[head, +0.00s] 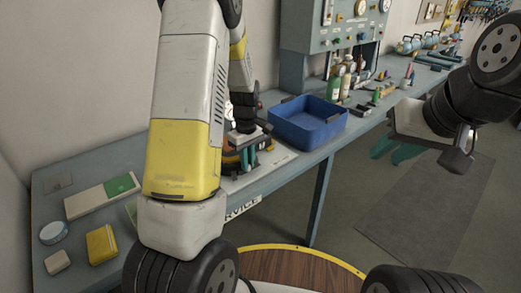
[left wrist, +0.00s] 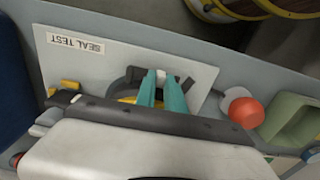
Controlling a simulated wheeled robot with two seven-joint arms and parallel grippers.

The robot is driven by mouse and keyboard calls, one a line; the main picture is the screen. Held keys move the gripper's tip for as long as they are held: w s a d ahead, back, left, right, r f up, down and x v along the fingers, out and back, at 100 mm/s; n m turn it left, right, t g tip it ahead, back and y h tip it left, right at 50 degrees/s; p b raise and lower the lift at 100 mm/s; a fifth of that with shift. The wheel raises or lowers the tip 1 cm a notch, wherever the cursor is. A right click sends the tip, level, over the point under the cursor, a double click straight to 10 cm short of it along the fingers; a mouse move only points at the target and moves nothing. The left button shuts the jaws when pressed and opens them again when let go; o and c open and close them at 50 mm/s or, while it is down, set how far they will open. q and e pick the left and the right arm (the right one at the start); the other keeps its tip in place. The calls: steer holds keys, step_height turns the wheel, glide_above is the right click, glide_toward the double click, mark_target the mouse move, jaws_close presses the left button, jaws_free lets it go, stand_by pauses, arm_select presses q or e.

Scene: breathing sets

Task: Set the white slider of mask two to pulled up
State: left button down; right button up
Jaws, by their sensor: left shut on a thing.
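My left gripper (head: 246,170) is over the bench with its teal fingers pointing down. In the left wrist view its fingers (left wrist: 161,80) are close together, with a small white piece, seemingly the white slider (left wrist: 160,75), between the tips. Around and below the fingers is a black and yellow mask (left wrist: 124,85), mostly covered by my gripper; its number does not show. The slider's height cannot be told. In the head view the mask is mostly hidden by my left arm. My right gripper (head: 396,152) hangs empty over the floor, its teal fingers apart.
The mask lies on a white board (left wrist: 100,60) marked SEAL TEST. A blue bin (head: 308,122) stands just right of it. A red ball-like part (left wrist: 246,112) and a green open box (left wrist: 290,122) are near the mask. A yellow block (head: 101,244) lies front left.

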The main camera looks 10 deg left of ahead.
arm_select(q)
steer(key=shift+a, duration=0.1)
steer(key=c, duration=1.4)
jaws_free()
step_height(320, 180, up, 7)
steer(key=shift+r, duration=0.4)
steer(key=shift+s+r, duration=0.1)
steer(key=shift+r, duration=0.1)
steer(key=s+d+r+m+t+h, duration=0.1)
steer(key=s+d+r+m+t, duration=0.1)
steer(key=s+r+m, duration=0.3)
steer(key=s+d+r+m+t+h, duration=0.1)
steer(key=s+d+r+m+t, duration=0.2)
steer(key=s+r+m, duration=0.3)
steer(key=s+r+t, duration=0.1)
steer(key=s+r, duration=0.4)
steer(key=s, duration=0.6)
steer(key=shift+r, duration=0.35)
